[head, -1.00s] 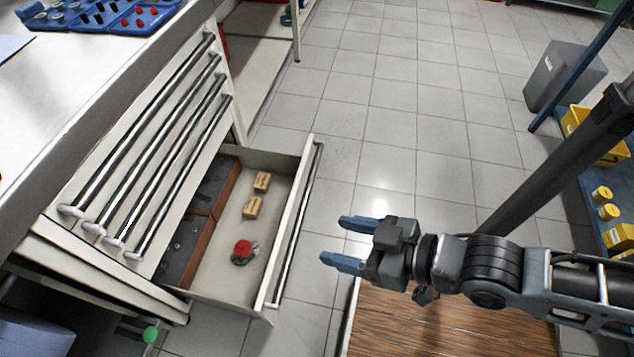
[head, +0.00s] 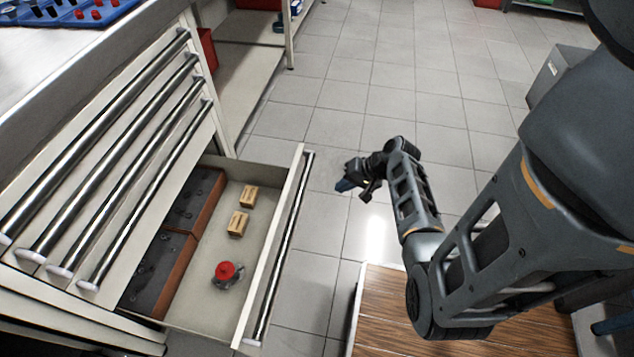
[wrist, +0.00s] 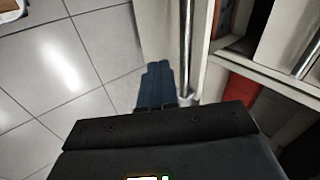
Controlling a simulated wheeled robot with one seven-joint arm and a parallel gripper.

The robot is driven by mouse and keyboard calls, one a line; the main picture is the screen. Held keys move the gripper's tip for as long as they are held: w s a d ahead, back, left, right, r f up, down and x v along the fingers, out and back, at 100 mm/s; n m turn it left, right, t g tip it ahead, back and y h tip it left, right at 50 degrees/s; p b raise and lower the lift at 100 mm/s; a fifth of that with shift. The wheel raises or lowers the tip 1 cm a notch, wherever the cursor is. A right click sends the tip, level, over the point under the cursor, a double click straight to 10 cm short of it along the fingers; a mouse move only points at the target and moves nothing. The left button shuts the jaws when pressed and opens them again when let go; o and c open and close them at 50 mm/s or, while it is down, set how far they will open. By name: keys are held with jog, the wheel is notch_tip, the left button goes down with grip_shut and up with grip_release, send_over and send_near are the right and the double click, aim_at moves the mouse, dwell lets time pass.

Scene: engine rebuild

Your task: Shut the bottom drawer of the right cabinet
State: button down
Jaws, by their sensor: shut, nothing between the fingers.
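The bottom drawer (head: 269,245) of the cabinet stands pulled well out in the head view, with its long bar handle (head: 284,246) on the outer face. My gripper (head: 345,185) is beyond the drawer front, to the right of its far end, over the floor. In the wrist view my gripper (wrist: 160,72) has its blue fingers together and empty. The pale drawer front (wrist: 153,28) and its handle (wrist: 186,45) show close ahead and to the right of the fingers there. I cannot tell whether the fingertips touch the front.
The drawer holds two small tan boxes (head: 238,223), a red-topped part (head: 226,271) and dark trays (head: 160,265). The drawers above are shut. A wooden platform (head: 480,335) lies at the bottom. Tiled floor (head: 340,95) is clear beyond.

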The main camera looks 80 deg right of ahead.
jog(key=d+t, duration=0.1)
jog(key=d, duration=0.4)
jog(key=w+r+b+x, duration=0.1)
jog(key=b+x, duration=0.3)
jog(key=x, duration=0.7)
jog(key=shift+w+a+m, duration=0.4)
jog(key=shift+w+a, duration=0.1)
jog(key=shift+w, duration=0.2)
jog(key=w+a+b, duration=0.1)
jog(key=w+b, duration=1.1)
jog(key=w, duration=2.2)
jog(key=shift+b, duration=0.3)
jog(key=shift+w+a+r, duration=0.15)
jog(key=shift+w+r, duration=0.05)
jog(key=shift+s, duration=0.1)
